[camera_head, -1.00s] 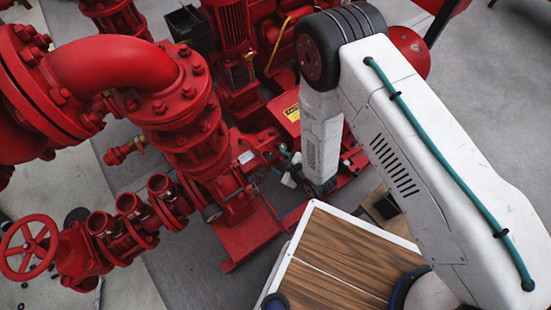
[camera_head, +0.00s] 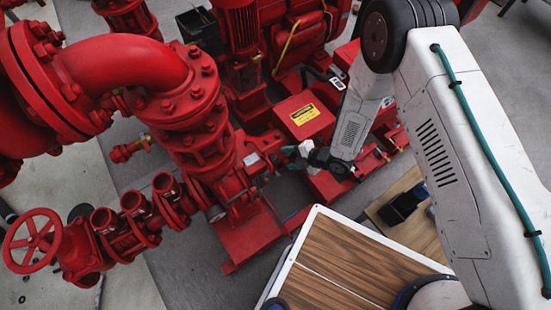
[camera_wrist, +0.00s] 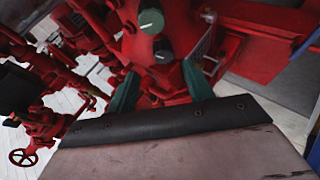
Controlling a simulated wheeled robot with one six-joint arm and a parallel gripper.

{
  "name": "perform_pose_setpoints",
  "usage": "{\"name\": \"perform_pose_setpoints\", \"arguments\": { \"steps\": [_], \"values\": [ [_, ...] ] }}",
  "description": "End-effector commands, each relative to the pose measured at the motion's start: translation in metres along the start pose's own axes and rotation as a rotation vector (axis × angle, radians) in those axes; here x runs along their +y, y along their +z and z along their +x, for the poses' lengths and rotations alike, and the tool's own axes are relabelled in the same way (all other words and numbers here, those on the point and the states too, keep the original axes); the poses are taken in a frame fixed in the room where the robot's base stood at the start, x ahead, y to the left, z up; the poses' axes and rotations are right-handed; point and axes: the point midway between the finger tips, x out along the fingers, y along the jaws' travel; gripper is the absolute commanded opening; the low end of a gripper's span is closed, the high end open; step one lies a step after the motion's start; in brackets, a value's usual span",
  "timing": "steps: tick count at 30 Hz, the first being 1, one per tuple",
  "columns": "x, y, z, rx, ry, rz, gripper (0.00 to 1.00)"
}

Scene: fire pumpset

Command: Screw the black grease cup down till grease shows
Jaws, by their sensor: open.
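In the wrist view two round caps sit one above the other on the red pump housing. The upper cap (camera_wrist: 151,20) looks green with a pale mark. The lower, darker cap (camera_wrist: 163,52) looks blackish green and seems to be the black grease cup. My gripper (camera_wrist: 160,68) has its teal fingers spread, left and right of the darker cap. Whether the fingertips reach around it or stop short of it, I cannot tell. No grease can be made out. In the head view my gripper (camera_head: 287,152) is beside the red pump, where the caps are too small to make out.
Red pipework (camera_head: 120,70) with flanges and a handwheel (camera_head: 32,240) fills the left. A red box with a yellow label (camera_head: 305,115) stands behind my gripper. A wood-topped surface with a white edge (camera_head: 345,260) is in front. Grey floor lies between.

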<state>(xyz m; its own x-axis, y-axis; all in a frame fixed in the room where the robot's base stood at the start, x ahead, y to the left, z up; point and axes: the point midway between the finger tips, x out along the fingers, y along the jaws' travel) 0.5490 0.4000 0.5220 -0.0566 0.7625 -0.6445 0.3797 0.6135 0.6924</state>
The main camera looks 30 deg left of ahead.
Motion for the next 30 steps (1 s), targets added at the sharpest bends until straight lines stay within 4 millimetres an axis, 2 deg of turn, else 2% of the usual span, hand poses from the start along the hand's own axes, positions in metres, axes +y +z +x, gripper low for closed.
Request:
{"name": "perform_pose_setpoints", "arguments": {
  "steps": [5, 18, 22, 30],
  "values": [
    [-0.004, -0.002, 0.006, 0.011, -0.019, -0.090, 0.52],
    [-0.005, -0.003, 0.069, 0.011, -0.018, -0.087, 0.52],
    [-0.005, -0.003, 0.077, 0.010, -0.018, -0.086, 0.52],
    [-0.005, -0.003, 0.078, 0.009, -0.018, -0.084, 0.52]
  ]
}}
